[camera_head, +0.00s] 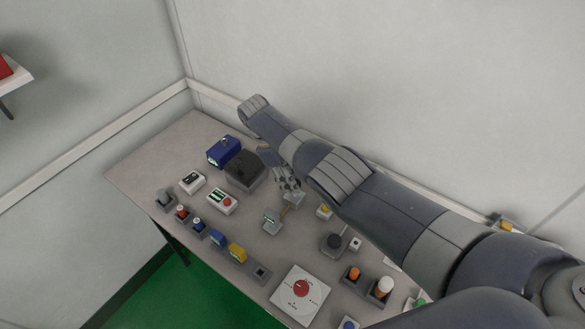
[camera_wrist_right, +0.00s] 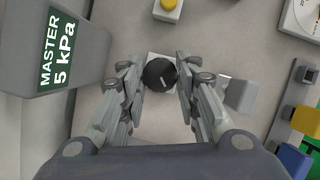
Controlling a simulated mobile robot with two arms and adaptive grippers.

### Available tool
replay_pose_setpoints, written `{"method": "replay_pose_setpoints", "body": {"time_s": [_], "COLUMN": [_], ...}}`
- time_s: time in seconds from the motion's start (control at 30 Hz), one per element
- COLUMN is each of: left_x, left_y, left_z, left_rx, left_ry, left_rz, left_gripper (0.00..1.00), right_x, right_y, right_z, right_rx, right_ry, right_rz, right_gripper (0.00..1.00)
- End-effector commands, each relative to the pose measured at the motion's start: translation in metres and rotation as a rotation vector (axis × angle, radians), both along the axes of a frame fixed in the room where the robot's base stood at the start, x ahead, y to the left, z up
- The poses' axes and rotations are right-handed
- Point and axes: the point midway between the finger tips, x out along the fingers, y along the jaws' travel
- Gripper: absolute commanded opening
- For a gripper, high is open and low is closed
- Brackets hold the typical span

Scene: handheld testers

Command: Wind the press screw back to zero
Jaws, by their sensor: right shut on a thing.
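A round black knob (camera_wrist_right: 158,74) with a white mark, which looks like the press screw, stands on a light square base (camera_wrist_right: 177,114) in the right wrist view. My right gripper (camera_wrist_right: 154,70) is shut on the knob, one finger on each side of it. In the head view my right gripper (camera_head: 289,184) reaches down among the devices in the middle of the table, and the knob is hidden there. A grey box (camera_wrist_right: 82,62) labelled MASTER 5 kPa stands left of the knob in the wrist view. My left gripper is not in view.
A dark grey box (camera_head: 243,171) and a blue box (camera_head: 224,150) stand near the gripper. The table's far left corner (camera_head: 160,150) is bare.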

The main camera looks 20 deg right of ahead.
Motion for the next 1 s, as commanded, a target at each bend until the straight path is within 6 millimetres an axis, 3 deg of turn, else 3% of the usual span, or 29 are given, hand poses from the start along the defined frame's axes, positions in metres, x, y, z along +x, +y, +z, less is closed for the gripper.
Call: {"method": "replay_pose_setpoints", "body": {"time_s": [0.03, 0.5, 1.0], "left_x": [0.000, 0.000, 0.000], "left_y": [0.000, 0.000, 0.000], "left_z": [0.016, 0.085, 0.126], "left_rx": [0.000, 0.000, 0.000], "left_ry": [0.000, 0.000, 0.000], "left_rz": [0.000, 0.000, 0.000], "left_gripper": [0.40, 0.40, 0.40], "right_x": [-0.003, -0.007, -0.010], "right_y": [0.002, 0.002, 0.002], "right_z": [0.005, 0.004, -0.001], "right_rx": [0.003, 0.004, 0.006], "right_ry": [0.007, 0.007, 0.008], "right_rz": [0.047, 0.487, 0.813], "right_gripper": [0.06, 0.06, 0.06]}}
